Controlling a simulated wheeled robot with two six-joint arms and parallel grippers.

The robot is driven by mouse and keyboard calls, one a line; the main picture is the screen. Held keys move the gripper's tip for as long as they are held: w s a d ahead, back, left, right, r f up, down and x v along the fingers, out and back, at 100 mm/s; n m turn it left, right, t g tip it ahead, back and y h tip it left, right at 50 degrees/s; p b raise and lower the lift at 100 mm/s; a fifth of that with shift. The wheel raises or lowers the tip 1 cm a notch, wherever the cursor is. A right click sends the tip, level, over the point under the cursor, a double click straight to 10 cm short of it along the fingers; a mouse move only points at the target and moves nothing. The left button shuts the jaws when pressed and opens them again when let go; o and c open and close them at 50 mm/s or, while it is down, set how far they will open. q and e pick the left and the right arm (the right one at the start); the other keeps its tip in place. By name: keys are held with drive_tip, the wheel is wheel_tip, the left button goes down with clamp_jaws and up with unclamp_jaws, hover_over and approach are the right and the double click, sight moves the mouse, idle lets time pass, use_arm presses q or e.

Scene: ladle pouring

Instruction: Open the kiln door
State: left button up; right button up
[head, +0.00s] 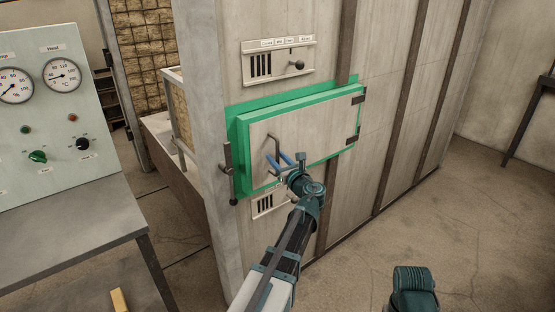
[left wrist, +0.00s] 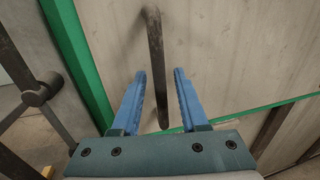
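The kiln door (head: 315,125) is a pale panel with a green border, set in the kiln's side wall, and it looks closed. Dark hinges (head: 357,98) sit on its right edge. A dark bar handle (head: 275,147) stands near its left side. My left gripper (head: 285,160) is at the handle, its blue fingers apart. In the left wrist view, the handle (left wrist: 155,50) runs lengthwise between the open fingers (left wrist: 160,75), with visible gaps on both sides. My right gripper is out of view; only a teal part of my own body shows at the bottom right.
A dark latch lever (head: 229,170) hangs left of the door, on the frame's edge. A vent panel with a knob (head: 279,60) is above. A gauge panel (head: 45,120) on a grey table (head: 70,220) stands at left. The floor (head: 460,220) at right is clear.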

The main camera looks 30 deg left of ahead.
use_arm(q)
clamp_jaws()
idle(1.2)
